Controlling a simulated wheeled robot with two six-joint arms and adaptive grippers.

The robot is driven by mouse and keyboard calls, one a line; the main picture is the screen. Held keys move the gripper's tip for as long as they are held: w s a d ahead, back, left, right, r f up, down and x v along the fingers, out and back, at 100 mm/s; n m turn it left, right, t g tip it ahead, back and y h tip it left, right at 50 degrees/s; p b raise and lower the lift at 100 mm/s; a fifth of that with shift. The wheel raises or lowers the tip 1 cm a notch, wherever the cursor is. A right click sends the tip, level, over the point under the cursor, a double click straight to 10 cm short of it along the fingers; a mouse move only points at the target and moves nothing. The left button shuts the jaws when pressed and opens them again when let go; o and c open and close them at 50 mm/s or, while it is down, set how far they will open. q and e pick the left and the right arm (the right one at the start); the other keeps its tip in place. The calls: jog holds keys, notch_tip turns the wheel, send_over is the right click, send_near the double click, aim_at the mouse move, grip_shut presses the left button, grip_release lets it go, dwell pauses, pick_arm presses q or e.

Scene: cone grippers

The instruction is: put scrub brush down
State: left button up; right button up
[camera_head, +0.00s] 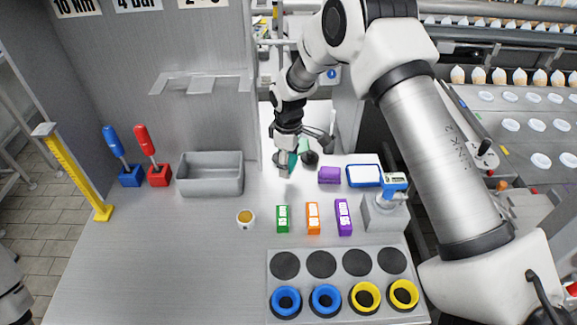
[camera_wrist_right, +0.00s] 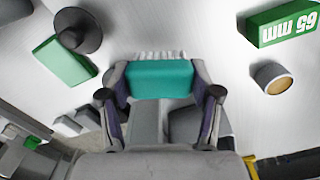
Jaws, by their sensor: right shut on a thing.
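The scrub brush (camera_wrist_right: 161,80) is a teal block with pale bristles along its far edge in the right wrist view. My right gripper (camera_wrist_right: 160,88) is shut on it, one finger at each end. In the head view the right gripper (camera_head: 291,165) reaches down at the back of the table, and a bit of the teal brush (camera_head: 292,161) shows between its fingers. The pale worktop (camera_wrist_right: 205,25) lies below the brush; I cannot tell whether they touch. My left gripper is not in view.
A dark round-based thing (camera_head: 311,158) and a green block (camera_wrist_right: 65,60) are close to the gripper. A grey bin (camera_head: 211,187) is left. The front-left worktop is clear.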

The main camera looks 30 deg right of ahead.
notch_tip(320, 180, down, 3)
jog(key=shift+f+p, duration=0.2)
jog(key=shift+p, duration=0.4)
jog(key=shift+w+f, duration=0.1)
jog(key=shift+w, duration=0.05)
jog(key=shift+f, duration=0.1)
jog(key=o, duration=1.3)
jog(key=shift+s, duration=0.2)
jog(key=shift+c, duration=0.2)
jog(key=shift+w, duration=0.1)
